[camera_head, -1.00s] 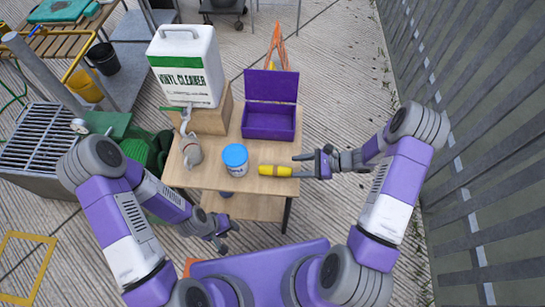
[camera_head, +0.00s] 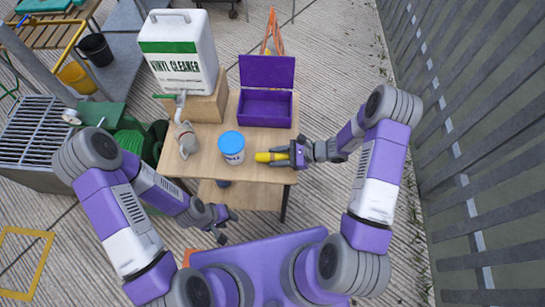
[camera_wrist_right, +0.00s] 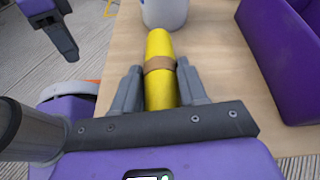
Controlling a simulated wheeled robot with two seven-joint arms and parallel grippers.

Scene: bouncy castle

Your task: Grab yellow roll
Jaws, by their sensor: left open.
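The yellow roll (camera_head: 263,157), with a brown band around it, lies on the wooden table near its right front side. It also shows in the right wrist view (camera_wrist_right: 159,49), pointing away from my right gripper. My right gripper (camera_head: 285,156) is at the roll's right end, with one finger on each side of it. In the wrist view its fingers (camera_wrist_right: 160,80) lie close along the roll, and I cannot tell whether they press on it. My left gripper (camera_head: 228,223) is open and empty, low in front of the table.
A white tub with a blue lid (camera_head: 231,147) stands just beyond the roll's far end. An open purple box (camera_head: 265,108) is behind it. A slatted fence (camera_head: 480,150) runs along the right.

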